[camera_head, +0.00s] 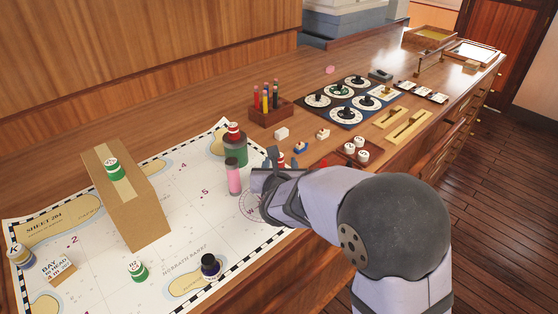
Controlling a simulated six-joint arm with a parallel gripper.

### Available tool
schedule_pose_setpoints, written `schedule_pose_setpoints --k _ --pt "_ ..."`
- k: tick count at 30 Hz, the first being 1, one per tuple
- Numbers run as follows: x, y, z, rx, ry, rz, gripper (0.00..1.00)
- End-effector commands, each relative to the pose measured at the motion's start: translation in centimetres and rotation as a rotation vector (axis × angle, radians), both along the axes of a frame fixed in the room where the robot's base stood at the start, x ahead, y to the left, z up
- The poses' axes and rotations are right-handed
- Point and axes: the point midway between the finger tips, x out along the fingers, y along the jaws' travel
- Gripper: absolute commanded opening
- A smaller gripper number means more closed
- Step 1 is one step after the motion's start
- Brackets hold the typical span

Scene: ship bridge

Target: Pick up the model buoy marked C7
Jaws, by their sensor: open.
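Several small model buoys stand about the chart (205,205). A green and white buoy (113,169) sits on top of a tall cardboard box. A red and white striped buoy (234,131) sits on a green cylinder (235,151). I cannot read C7 on any. My gripper (271,160) is open over the chart's right edge, partly hiding a red and white thing (281,160) behind it.
The cardboard box (130,205) rises tall on the left. A pink bottle (233,177) stands just left of my gripper. A pencil holder (270,112), a dark board of dials (350,99) and a tray of white pieces (356,152) are farther right. Bare chart lies between the box and the bottle.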

Motion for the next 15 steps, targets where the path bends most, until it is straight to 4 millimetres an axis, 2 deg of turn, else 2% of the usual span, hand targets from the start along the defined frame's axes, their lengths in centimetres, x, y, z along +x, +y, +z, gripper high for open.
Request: schedule_pose_setpoints --k 5,15 --pt "0.8 0.1 -0.3 -0.001 0.002 -0.001 0.46" --pt "3.9 0.5 -1.5 0.0 0.001 -0.001 0.46"
